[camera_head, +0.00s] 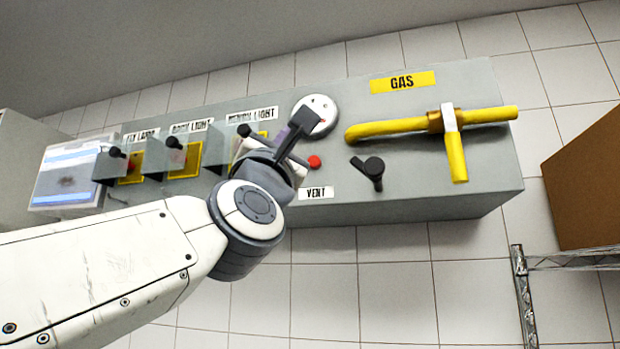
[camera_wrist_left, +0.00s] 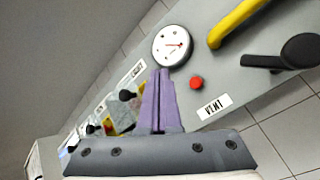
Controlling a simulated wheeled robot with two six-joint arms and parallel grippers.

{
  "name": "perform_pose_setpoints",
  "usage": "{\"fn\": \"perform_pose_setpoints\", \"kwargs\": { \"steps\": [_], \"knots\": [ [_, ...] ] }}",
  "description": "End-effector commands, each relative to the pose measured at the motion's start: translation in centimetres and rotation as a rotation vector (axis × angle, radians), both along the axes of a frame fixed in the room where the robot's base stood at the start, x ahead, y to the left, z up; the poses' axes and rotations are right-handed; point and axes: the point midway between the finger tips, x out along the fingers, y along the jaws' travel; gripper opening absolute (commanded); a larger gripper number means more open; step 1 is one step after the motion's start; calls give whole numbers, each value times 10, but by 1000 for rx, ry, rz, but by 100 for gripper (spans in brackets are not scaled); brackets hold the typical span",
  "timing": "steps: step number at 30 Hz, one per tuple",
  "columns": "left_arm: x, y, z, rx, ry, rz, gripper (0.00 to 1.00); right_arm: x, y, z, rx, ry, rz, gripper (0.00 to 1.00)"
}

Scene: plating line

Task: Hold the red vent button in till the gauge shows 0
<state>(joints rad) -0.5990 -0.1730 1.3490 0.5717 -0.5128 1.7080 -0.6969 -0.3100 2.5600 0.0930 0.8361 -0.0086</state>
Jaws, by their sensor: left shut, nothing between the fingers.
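The red vent button (camera_head: 314,162) sits on the grey wall panel just above the VENT label (camera_head: 316,192). It also shows in the left wrist view (camera_wrist_left: 196,83), uncovered. The round white gauge (camera_head: 317,115) is above the button, partly covered by my arm in the head view. In the left wrist view the gauge (camera_wrist_left: 172,45) shows a red needle, but its numbers are too small to read. My left gripper (camera_wrist_left: 160,72) is shut and empty, its purple fingers below the gauge and left of the button, apart from the button in the picture. My right gripper is not in view.
A yellow gas pipe with a lever (camera_head: 455,150) and a black knob (camera_head: 371,171) are right of the button. Covered switches (camera_head: 184,158) line the panel's left. A wire rack (camera_head: 524,290) with a brown box (camera_head: 588,185) stands at right.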

Motion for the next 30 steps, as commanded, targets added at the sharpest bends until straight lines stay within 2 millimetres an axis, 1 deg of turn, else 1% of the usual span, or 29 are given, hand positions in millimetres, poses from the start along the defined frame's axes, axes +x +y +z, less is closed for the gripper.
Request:
{"fn": "perform_pose_setpoints", "kwargs": {
  "steps": [7, 11, 14, 24, 30],
  "knots": [
    [1, -1, -1, 3, 1, 1, 0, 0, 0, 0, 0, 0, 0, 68],
    [7, -3, 0, 6, 3, 2, 0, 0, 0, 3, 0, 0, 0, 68],
    [16, -6, 0, 7, 3, 4, 0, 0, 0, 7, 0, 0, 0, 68],
    [62, -21, 1, 7, 3, 2, 0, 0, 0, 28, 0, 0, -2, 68],
    [79, -26, -1, 7, 2, 2, 0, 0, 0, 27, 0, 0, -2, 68]
  ]
}}
